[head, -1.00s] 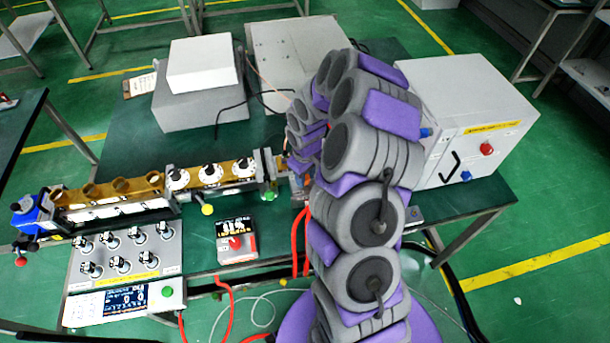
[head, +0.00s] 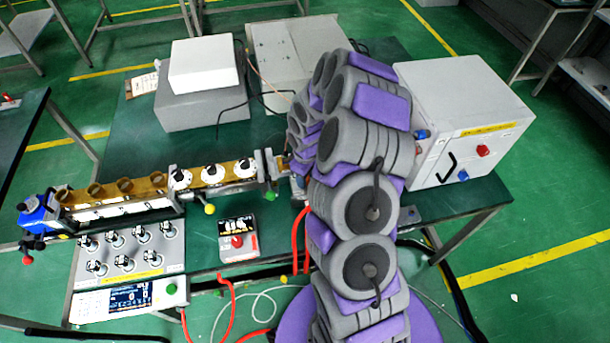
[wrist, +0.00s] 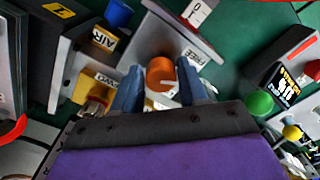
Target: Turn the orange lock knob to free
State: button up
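The orange lock knob (wrist: 160,72) shows in the wrist view, just past my gripper's fingertips. A white mark is on its lower part. My gripper (wrist: 160,78) has two blue fingers, one on each side of the knob. They stand apart, with a narrow gap to the knob on each side, and I see no clear grip. A FREE label (wrist: 196,57) lies at the knob's upper right. In the head view my arm hides the knob and the gripper.
In the wrist view, grey plates and an AIR label (wrist: 103,40) stand left of the knob. A green knob (wrist: 260,102) is on the right. In the head view, a row of white dials (head: 214,172) and a white cabinet (head: 465,105) flank my arm.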

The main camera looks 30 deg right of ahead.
jog(key=o, duration=0.3)
notch_tip(320, 180, up, 17)
jog(key=p, duration=0.1)
jog(key=shift+r+p, duration=0.15)
jog(key=shift+p, duration=0.25)
dwell(0.6)
